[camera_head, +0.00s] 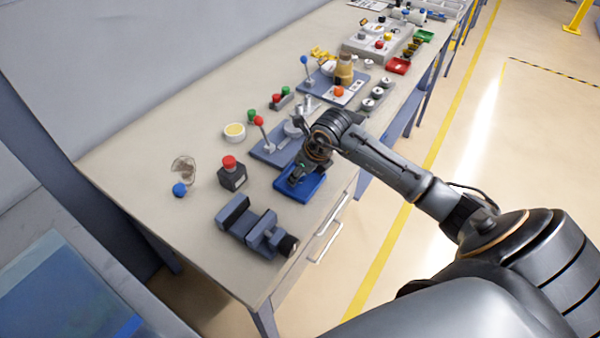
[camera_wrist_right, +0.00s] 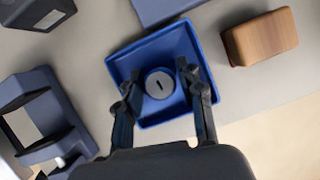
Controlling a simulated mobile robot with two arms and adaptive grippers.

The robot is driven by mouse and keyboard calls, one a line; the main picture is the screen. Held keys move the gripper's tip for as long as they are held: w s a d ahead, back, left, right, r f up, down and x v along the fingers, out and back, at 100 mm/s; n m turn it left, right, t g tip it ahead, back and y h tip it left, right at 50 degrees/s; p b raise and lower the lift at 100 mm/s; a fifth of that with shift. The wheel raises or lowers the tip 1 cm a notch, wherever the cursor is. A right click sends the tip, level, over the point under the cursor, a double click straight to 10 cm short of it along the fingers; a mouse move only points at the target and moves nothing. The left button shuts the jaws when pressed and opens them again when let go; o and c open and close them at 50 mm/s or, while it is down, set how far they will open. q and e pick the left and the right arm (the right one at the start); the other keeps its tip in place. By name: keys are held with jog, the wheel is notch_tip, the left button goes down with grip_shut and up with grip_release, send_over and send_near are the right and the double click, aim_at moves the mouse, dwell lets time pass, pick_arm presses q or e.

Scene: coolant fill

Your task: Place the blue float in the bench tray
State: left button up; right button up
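A small blue ball (camera_head: 180,190), which looks like the blue float, rests on the bench near its left end. The blue bench tray (camera_head: 285,186) lies near the front edge, with my right gripper (camera_head: 297,176) over it. In the right wrist view the tray (camera_wrist_right: 183,41) holds a grey round disc (camera_wrist_right: 159,83) with a dark slot. The fingers of my right gripper (camera_wrist_right: 163,90) are spread apart, one on each side of the disc, with gaps visible. The ball is not in the wrist view. My left gripper is not in view.
A grey vise (camera_head: 250,226) and a dark box with a red button (camera_head: 231,174) stand left of the tray. A wooden block (camera_wrist_right: 260,38) lies beside the tray. Levers, caps and colored trays fill the bench farther back.

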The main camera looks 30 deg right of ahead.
jog(key=shift+o, duration=0.4)
jog(key=shift+r, duration=0.25)
jog(key=b+v, duration=0.2)
jog(key=v, duration=1)
jog(key=shift+s+f, duration=0.1)
jog(key=shift+f, duration=0.1)
